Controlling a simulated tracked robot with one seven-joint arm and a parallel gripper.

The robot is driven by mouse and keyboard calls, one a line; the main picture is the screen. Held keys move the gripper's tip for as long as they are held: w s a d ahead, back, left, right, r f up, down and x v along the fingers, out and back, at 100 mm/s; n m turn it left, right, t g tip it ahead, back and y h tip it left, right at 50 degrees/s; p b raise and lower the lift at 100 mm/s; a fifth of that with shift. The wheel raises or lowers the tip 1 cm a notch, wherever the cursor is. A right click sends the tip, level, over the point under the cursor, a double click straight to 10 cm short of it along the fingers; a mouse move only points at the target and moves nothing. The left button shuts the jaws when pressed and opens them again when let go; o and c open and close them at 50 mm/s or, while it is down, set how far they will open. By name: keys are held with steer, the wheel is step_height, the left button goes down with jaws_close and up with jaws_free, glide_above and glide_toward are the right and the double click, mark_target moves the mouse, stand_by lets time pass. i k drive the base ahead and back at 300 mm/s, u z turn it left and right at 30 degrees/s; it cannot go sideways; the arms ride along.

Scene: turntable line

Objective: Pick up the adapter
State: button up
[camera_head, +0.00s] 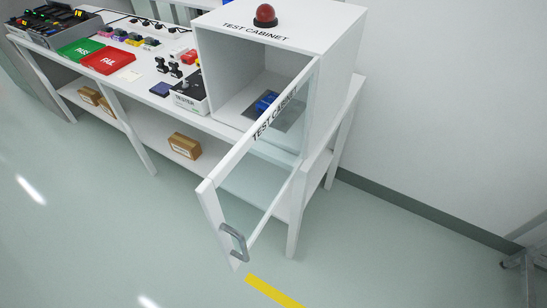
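My gripper and arm are not in view. No object is labelled as the adapter, and I cannot tell for certain which one it is. Small black parts (175,70) stand upright on the white bench, left of the test cabinet (297,24). A red part (189,57) lies beside them, close to the cabinet wall. A blue object (266,100) sits inside the cabinet on a dark plate, partly seen through the open door. A tester box (186,102) stands at the bench's front edge.
The glass cabinet door (208,205) stands open towards me, with a grey handle (233,242). Green (80,48) and red trays (108,61) and a dark bin (45,28) are on the bench left. Boxes (185,146) lie on the lower shelf. The front floor is clear.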

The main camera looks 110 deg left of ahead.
mark_target(265, 103)
steer(key=u, duration=0.55)
steer(key=i, duration=0.2)
steer(key=u, duration=3)
steer(key=i, duration=0.6)
steer(key=z, duration=0.2)
steer(key=k, duration=0.55)
steer(key=u, duration=0.2)
steer(key=i, duration=0.5)
